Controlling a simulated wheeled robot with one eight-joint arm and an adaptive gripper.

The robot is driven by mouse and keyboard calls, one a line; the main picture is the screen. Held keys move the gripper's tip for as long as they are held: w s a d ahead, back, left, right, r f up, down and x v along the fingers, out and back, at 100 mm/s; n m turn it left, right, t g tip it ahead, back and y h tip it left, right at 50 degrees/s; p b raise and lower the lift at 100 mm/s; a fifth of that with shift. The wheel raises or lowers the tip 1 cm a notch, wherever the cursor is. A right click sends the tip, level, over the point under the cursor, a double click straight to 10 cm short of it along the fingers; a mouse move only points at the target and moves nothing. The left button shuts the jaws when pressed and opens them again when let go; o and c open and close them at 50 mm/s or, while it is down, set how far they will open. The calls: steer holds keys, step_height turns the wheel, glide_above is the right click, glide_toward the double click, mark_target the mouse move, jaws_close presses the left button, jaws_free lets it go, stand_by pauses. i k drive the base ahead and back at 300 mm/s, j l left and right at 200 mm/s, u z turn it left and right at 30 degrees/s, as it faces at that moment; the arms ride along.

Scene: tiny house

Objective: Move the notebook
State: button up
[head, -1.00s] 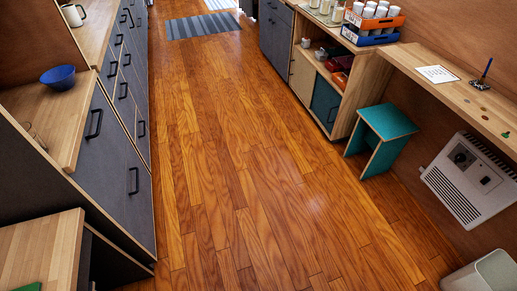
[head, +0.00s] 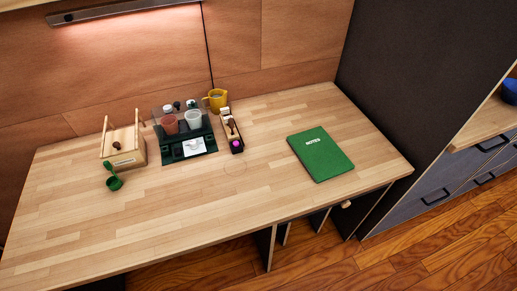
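The notebook (head: 321,154) is green with white lettering on its cover. It lies flat and shut on the right part of the wooden desk (head: 250,195), close to the front edge. Nothing lies on top of it. My gripper is not in the head view.
Left of the notebook stand a narrow box (head: 232,134) of small items, a yellow pitcher (head: 217,100), a dark tray with cups (head: 188,148) and a wooden caddy (head: 124,147). A dark panel (head: 405,80) rises at the desk's right end. The desk's front left is clear.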

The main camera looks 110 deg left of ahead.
mark_target(324, 160)
steer(key=u, duration=3.45)
steer(key=z, duration=0.4)
steer(key=j+z, duration=0.1)
steer(key=z, duration=0.75)
steer(key=k+z, duration=0.1)
steer(key=z, duration=0.35)
steer(key=k+j+z, duration=0.15)
steer(key=k+j, duration=0.4)
steer(key=k, duration=0.05)
